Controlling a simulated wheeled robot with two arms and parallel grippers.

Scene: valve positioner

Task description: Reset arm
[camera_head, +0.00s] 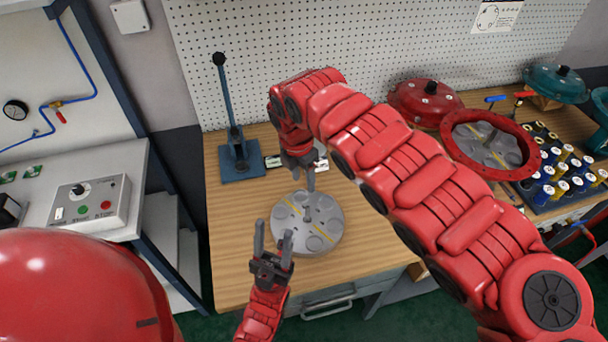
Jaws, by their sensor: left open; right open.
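My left gripper (273,237) is the lower one. Its two fingers point up and stand apart, with nothing between them, in front of the left edge of a round grey plate (325,232). My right gripper (309,180) points down above the plate's far side, under my bent red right arm. Its fingertips are small and partly hidden, and I see nothing held in it. The plate lies flat on the wooden workbench (235,270) and has yellow marks, round recesses and a small centre post. I cannot tell whether either gripper touches it.
A blue lever press (238,150) stands at the back left. Red (424,100) and teal (555,83) domed housings, an open red ring (450,150) and a rack of bottles (560,180) fill the right. A control box (90,207) sits on the left counter. The bench's front left is clear.

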